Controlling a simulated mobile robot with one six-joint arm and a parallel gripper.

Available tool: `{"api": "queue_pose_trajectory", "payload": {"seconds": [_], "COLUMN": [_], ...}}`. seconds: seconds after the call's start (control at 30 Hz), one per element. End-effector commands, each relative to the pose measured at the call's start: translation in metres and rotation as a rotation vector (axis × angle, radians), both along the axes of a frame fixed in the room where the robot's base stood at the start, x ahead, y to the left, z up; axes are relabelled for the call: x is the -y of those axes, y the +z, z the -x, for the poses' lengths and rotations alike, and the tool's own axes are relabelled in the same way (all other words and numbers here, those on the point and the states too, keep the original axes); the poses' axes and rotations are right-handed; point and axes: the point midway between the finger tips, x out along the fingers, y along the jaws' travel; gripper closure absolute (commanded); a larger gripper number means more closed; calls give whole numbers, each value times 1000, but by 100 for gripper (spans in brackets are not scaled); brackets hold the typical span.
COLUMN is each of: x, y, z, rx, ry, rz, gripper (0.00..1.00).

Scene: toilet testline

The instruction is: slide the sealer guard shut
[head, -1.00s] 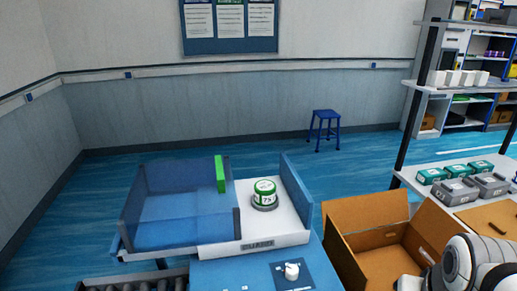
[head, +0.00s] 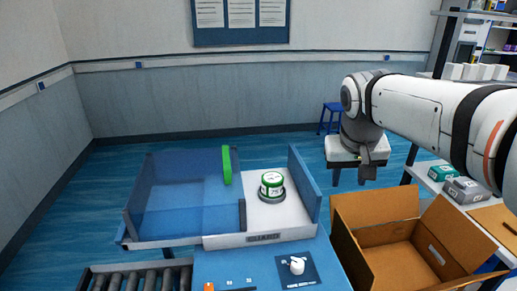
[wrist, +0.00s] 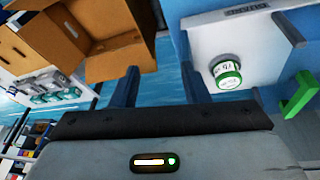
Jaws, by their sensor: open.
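The sealer guard (head: 180,190) is a translucent blue box at the left of the sealer, with an upright green handle (head: 226,165) at its right end. It stands slid to the left, leaving the white sealer bed (head: 290,220) uncovered. A green-and-white jar (head: 271,183) stands upright on a dark round seat on the bed. My gripper (head: 351,176) hangs open and empty, right of the sealer's blue end panel (head: 305,185), apart from the handle. In the wrist view, the jar (wrist: 226,75) and the green handle (wrist: 298,95) show right of the open fingers (wrist: 161,85).
An open cardboard box (head: 400,240) stands right of the sealer, below my arm. A roller conveyor (head: 135,278) and a blue panel with a white knob (head: 297,265) lie in front. A shelf with teal and grey boxes (head: 463,190) is at the right, a blue stool (head: 328,118) behind.

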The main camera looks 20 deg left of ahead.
Motion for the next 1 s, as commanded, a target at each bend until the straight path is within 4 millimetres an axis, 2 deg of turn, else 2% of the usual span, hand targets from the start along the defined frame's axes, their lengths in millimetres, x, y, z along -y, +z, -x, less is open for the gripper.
{"api": "queue_pose_trajectory", "payload": {"seconds": [0.03,0.17,0.2,0.3,0.4,0.5,0.6,0.7,1.0], "x": [-35,-120,-147,-212,-265,-303,-324,-333,-334], "y": [3,13,14,13,9,6,3,-1,-40], "z": [-19,-52,-58,-65,-64,-59,-54,-54,-72], "rx": [6,30,39,60,82,97,107,110,109], "ry": [41,114,135,180,214,235,247,251,250], "rz": [12,35,42,54,61,64,66,66,68], "gripper": [59,59,59,59,59,59,59,59,59]}}
